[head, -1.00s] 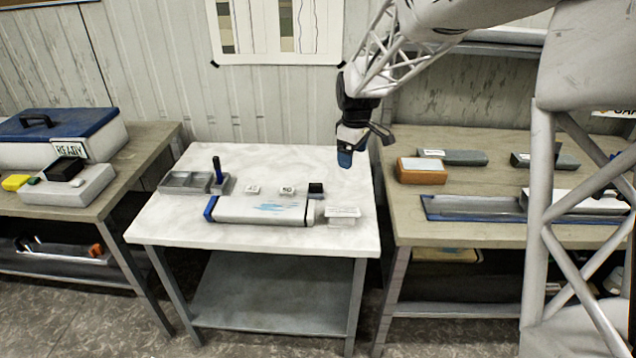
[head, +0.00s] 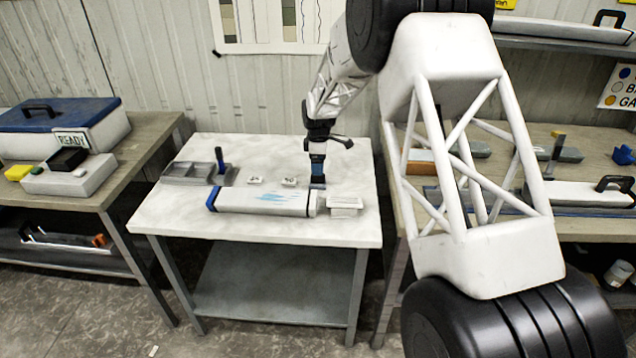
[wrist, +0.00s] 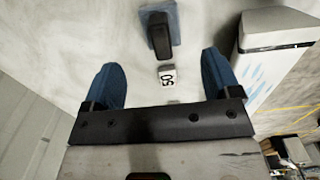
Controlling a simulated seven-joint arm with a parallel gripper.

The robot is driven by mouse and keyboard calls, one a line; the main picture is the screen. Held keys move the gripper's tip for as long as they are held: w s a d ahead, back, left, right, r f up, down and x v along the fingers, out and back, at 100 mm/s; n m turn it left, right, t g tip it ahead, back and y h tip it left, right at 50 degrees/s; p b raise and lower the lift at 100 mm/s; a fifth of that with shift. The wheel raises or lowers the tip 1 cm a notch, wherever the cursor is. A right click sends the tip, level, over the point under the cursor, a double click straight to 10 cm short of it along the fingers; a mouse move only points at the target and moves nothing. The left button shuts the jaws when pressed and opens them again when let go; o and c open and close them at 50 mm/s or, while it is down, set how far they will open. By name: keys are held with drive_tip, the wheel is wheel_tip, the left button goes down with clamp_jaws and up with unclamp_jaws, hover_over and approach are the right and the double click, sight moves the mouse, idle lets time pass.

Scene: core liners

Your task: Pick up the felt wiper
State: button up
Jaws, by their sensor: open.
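The felt wiper (wrist: 160,30) seems to be the small block with a blue-grey base and a dark upright grip at the top of the wrist view. In the head view the wiper (head: 318,186) is mostly hidden behind my gripper, behind the right end of the white tube. My gripper (head: 317,178) points down over that spot. In the wrist view my gripper (wrist: 160,80) has its two blue fingers wide apart with nothing held between them. The wiper appears ahead of the fingers, and I cannot tell the height gap.
A white tube (head: 265,201) with a blue end lies close in front. Two number tags, one reading 50 (wrist: 168,77), lie beside the wiper. A grey tray (head: 185,172) and holder with an upright marker (head: 219,160) stand left. A white stack (head: 344,203) is right.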

sight(318, 182)
idle(0.3)
drive_tip(key=shift+f, duration=1.3)
drive_tip(key=shift+s+a+f, duration=0.1)
drive_tip(key=shift+f, duration=2.5)
drive_tip(key=c, duration=1)
